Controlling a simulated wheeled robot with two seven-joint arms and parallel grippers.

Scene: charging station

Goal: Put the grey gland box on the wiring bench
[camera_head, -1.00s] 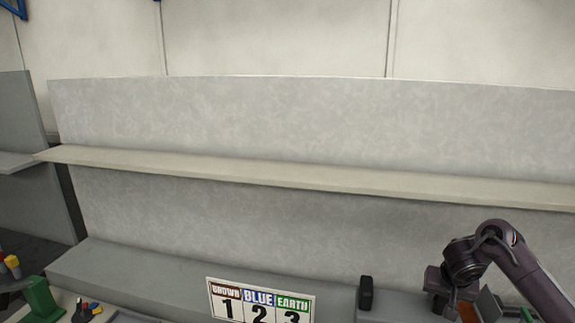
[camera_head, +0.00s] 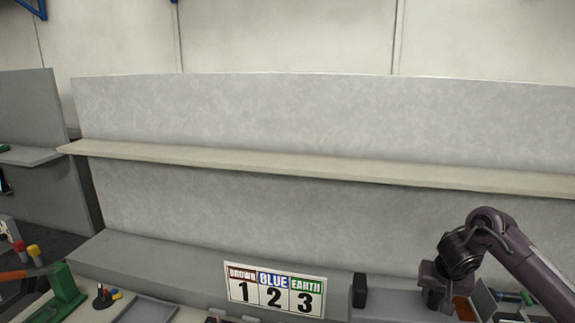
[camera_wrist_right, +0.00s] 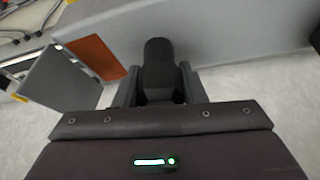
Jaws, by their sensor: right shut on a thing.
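My right gripper (camera_head: 434,298) is low at the right in the head view, above the back of the wiring bench. In the right wrist view its two fingers (camera_wrist_right: 160,92) are shut on a dark, nearly black block with a rounded top (camera_wrist_right: 158,58). It is probably the grey gland box, but I cannot be sure from its colour. Its underside is hidden, so I cannot tell whether it touches anything. The wiring bench (camera_head: 78,302) shows only its pale rear strip at the bottom edge. My left gripper is not in view.
A card reading BROWN 1, BLUE 2, EARTH 3 (camera_head: 275,290) leans at the bench's back. A black upright block (camera_head: 360,291) stands left of my right gripper. A grey tray (camera_head: 145,310) and a green stand (camera_head: 65,288) are at left. A long shelf (camera_head: 290,165) crosses the wall.

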